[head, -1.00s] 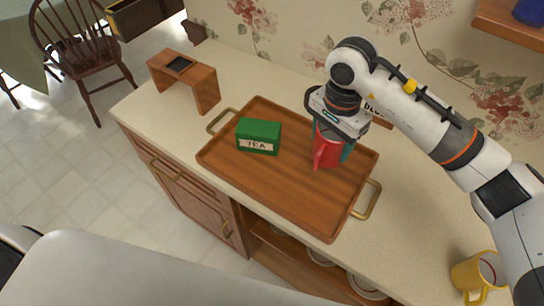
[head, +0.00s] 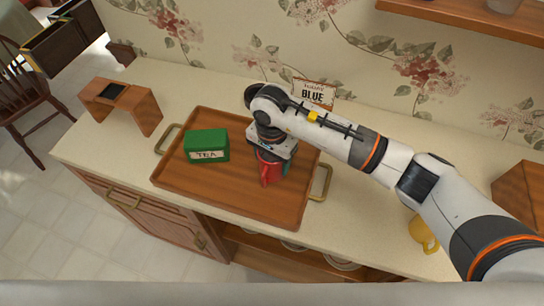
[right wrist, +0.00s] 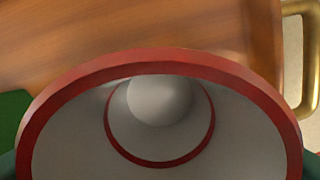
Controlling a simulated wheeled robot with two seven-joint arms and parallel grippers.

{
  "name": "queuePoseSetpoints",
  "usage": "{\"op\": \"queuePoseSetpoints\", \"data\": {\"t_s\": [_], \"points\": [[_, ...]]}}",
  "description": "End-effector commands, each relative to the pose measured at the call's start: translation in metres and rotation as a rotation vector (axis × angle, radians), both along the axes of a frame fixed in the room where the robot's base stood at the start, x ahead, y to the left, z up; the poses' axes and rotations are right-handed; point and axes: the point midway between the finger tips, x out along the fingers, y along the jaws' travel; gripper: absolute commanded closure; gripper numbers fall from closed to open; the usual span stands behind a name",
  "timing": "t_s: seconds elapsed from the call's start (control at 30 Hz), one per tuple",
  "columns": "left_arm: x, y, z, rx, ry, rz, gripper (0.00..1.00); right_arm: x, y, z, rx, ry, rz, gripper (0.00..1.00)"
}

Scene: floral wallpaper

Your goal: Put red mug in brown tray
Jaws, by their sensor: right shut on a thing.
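The red mug (head: 267,168) is at the right part of the brown tray (head: 215,197) in the head view. My right gripper (head: 271,163) is shut on it from above and hides its upper part. I cannot tell whether the mug's base touches the tray. In the right wrist view the mug's red rim (right wrist: 160,60) and pale inside fill the lower part, with the tray's wood (right wrist: 120,30) behind it. My left gripper is not in view.
A green tea box (head: 207,145) stands on the tray, left of the mug. A small wooden stand (head: 122,98) is at the counter's left. A sign reading BLUE (head: 313,93) stands at the back wall. A yellow mug (head: 423,233) is partly behind my right arm.

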Motion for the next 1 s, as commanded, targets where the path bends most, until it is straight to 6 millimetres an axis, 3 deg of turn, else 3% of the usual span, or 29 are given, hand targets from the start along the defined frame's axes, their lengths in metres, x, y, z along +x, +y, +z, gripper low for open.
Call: {"op": "queuePoseSetpoints", "data": {"t_s": [0.17,0.2,0.33,0.73,1.0], "points": [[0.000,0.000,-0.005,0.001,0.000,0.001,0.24,0.000,0.000,-0.003,0.001,-0.001,0.000,0.66],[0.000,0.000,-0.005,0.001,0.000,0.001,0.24,0.000,0.000,-0.003,0.000,0.000,0.000,0.34],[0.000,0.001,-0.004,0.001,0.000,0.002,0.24,0.000,0.000,-0.002,0.001,0.001,0.000,0.14],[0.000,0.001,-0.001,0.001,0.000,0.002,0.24,0.001,0.000,0.004,0.001,-0.002,0.000,0.14],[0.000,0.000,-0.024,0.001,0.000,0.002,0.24,0.002,0.001,0.055,0.001,-0.007,0.001,0.14]]}}
